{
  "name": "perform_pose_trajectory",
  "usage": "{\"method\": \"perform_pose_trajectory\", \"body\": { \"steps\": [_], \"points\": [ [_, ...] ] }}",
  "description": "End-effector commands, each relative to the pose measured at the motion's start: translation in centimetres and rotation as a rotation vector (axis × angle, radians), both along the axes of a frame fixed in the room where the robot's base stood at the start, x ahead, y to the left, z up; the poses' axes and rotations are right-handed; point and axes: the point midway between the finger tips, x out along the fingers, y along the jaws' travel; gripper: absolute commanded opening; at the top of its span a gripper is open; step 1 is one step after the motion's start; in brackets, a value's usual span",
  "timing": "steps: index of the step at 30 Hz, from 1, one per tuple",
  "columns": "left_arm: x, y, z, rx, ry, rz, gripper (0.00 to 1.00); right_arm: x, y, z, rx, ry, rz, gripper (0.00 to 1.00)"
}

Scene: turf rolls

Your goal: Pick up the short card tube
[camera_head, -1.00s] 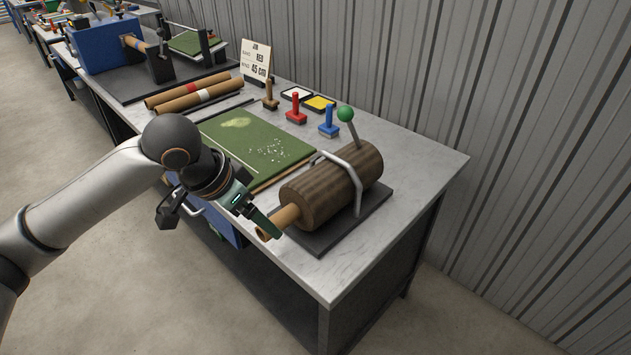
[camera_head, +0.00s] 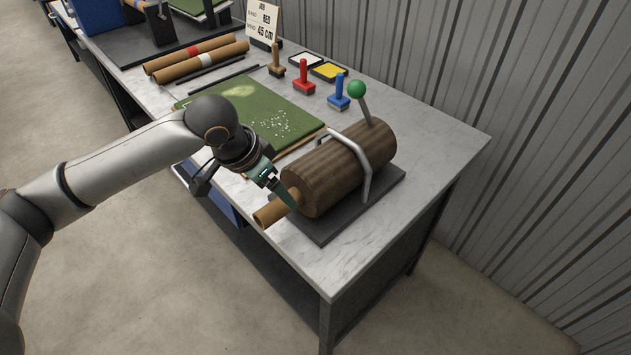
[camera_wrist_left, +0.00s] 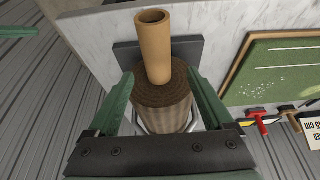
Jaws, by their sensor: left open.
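The short card tube (camera_head: 275,209) is a plain brown hollow cylinder at the near left end of the dark brown, ribbed roll (camera_head: 325,180). In the left wrist view the tube (camera_wrist_left: 154,45) shows its open end, and its other end meets the roll (camera_wrist_left: 163,105). My left gripper (camera_head: 284,192) is open over the inner part of the tube, close to the roll's end face. In the left wrist view its green fingers (camera_wrist_left: 160,76) stand apart on either side of the tube and roll. Contact cannot be seen. My right gripper is not in view.
The roll lies on a dark base plate (camera_head: 384,187) under a metal clamp with a green-knobbed lever (camera_head: 357,90). The table's right part (camera_head: 440,140) is clear.

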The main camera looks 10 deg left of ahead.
Motion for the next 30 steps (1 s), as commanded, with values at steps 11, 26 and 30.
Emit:
{"method": "perform_pose_trajectory", "body": {
  "steps": [11, 26, 30],
  "points": [
    [0.9, -1.0, -4.3, 0.001, 0.002, 0.000, 0.85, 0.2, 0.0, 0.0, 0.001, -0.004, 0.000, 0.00],
    [0.9, -1.0, -4.3, 0.001, 0.001, 0.000, 0.52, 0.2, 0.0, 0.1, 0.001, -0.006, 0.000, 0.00],
    [0.9, -1.0, -4.3, 0.001, 0.001, 0.000, 0.37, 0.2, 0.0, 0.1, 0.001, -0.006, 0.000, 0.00]
  ]
}}
